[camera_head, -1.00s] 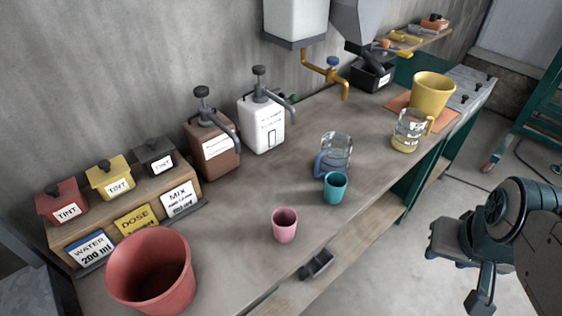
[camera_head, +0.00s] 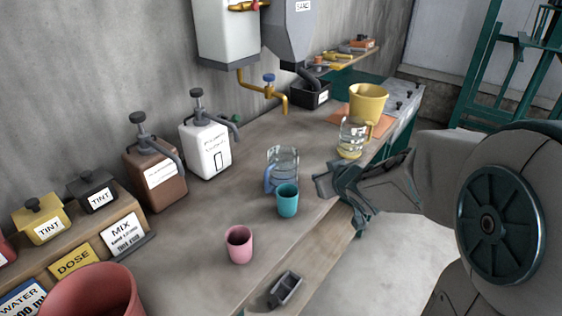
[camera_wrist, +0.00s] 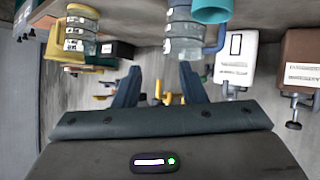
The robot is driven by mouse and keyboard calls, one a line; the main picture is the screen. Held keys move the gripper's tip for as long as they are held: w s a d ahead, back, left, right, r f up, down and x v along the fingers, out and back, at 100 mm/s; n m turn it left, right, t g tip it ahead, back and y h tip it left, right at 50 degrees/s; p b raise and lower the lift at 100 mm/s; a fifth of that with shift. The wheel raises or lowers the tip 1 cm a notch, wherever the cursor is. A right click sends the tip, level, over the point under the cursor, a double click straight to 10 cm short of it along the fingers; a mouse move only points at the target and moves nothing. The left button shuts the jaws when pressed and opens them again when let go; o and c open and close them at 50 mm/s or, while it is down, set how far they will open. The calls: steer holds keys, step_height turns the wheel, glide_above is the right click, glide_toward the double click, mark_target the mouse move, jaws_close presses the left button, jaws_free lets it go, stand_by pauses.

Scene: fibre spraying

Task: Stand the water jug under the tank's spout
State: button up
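The blue-handled clear jug (camera_head: 284,160) stands upright on the bench, behind the teal cup (camera_head: 288,201). I take it for the water jug; it also shows in the wrist view (camera_wrist: 183,38). A second clear jug with a yellow handle (camera_head: 351,140) stands farther right, and shows at left in the wrist view (camera_wrist: 82,32). The white tank (camera_head: 226,38) hangs on the wall. Its yellow spout (camera_head: 281,100) with a blue valve points down over the bench. My gripper (camera_head: 324,178) is open and empty at the bench's front edge, right of the blue-handled jug. Its fingers (camera_wrist: 159,82) are apart.
The teal cup stands close in front of the jug. A pink cup (camera_head: 238,244) stands nearer. White (camera_head: 207,150) and brown (camera_head: 153,175) pump bottles line the wall side. A black bin (camera_head: 310,95) and yellow bucket (camera_head: 368,103) stand farther back. The bench below the spout looks clear.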

steer(key=w+a+f+n+g+y+b, duration=0.1)
steer(key=a+f+n+y+b, duration=0.15)
steer(key=a+f+y, duration=0.35)
glide_toward(267, 177)
steer(key=shift+n, duration=0.25)
steer(key=x, duration=0.5)
steer(key=shift+a+f+p, duration=0.15)
steer(key=shift+f+p, duration=0.2)
steer(key=shift+f, duration=0.1)
steer(key=shift+w+r+p+x, duration=0.15)
steer(key=shift+p+x, duration=0.1)
steer(key=shift+x, duration=1.05)
steer(key=shift+w+r+p+x, duration=0.1)
steer(key=shift+p+x, duration=0.1)
steer(key=shift+x, duration=1.15)
steer(key=shift+s, duration=0.1)
jaws_close()
